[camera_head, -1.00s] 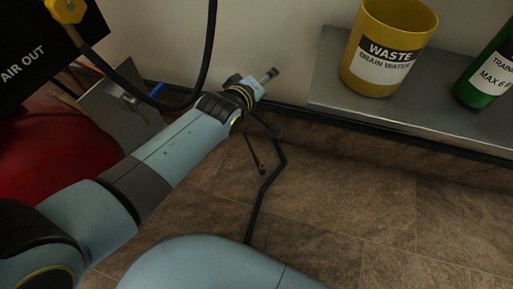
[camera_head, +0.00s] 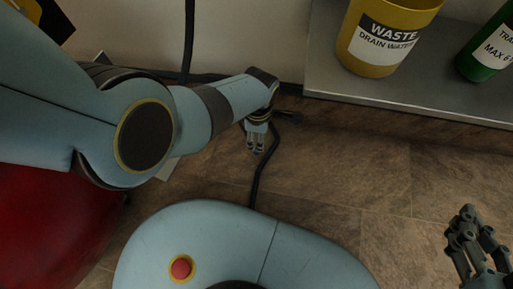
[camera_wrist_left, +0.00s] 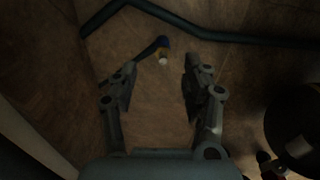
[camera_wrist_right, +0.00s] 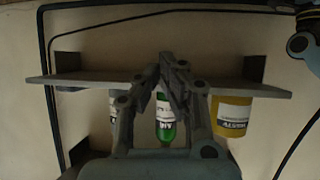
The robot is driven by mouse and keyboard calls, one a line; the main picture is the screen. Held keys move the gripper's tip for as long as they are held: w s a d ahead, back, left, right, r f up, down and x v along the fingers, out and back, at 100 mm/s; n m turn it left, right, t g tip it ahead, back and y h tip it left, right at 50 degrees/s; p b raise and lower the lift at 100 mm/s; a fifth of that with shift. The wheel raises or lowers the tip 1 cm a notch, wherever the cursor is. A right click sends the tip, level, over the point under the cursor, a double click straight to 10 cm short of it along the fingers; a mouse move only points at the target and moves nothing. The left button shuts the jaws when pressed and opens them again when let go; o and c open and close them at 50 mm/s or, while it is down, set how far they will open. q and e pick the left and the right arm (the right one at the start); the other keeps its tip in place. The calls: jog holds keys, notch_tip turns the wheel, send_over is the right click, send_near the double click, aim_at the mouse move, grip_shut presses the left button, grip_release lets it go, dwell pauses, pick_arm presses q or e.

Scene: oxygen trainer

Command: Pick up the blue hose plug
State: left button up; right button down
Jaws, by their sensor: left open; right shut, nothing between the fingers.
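The blue hose plug (camera_wrist_left: 163,43) shows in the left wrist view at the end of a dark hose on the brown floor. It has a pale tip with some yellow. My left gripper (camera_wrist_left: 158,78) is open, with the plug beyond its fingertips and roughly between them in the picture; they look apart from it. In the head view my left gripper (camera_head: 256,149) points down at the floor, and I cannot make out the plug there. My right gripper (camera_head: 474,214) is shut and empty at the lower right; its closed fingers also show in the right wrist view (camera_wrist_right: 168,62).
A metal shelf (camera_head: 330,72) along the wall holds a yellow waste container (camera_head: 352,50) and a green bottle (camera_head: 483,66). A dark hose (camera_head: 265,172) runs over the floor. A red rounded object (camera_head: 50,235) is at the lower left.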

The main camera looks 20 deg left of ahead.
aim_at(256, 143)
pick_arm(q)
jog(key=shift+f+b, duration=0.35)
jog(key=shift+f, duration=0.4)
jog(key=shift+s+f+b, duration=0.2)
jog(key=shift+f+b, duration=0.75)
jog(key=shift+f, duration=0.25)
notch_tip(256, 143, down, 3)
jog(key=shift+a+r+b, duration=0.1)
jog(key=shift+r+b, duration=0.1)
jog(key=shift+b, duration=0.85)
grip_shut()
pick_arm(e)
jog(key=w+a+r+n+t+y, duration=0.1)
jog(key=r+t, duration=0.5)
jog(key=r, duration=0.7)
jog(key=w+a+r+n+t+y, duration=0.2)
jog(key=w+r+t+y, duration=0.3)
jog(key=r, duration=0.9)
jog(key=shift+w+a+n+t, duration=0.15)
jog(key=shift+w+n+t, duration=0.55)
jog(key=shift+t, duration=0.5)
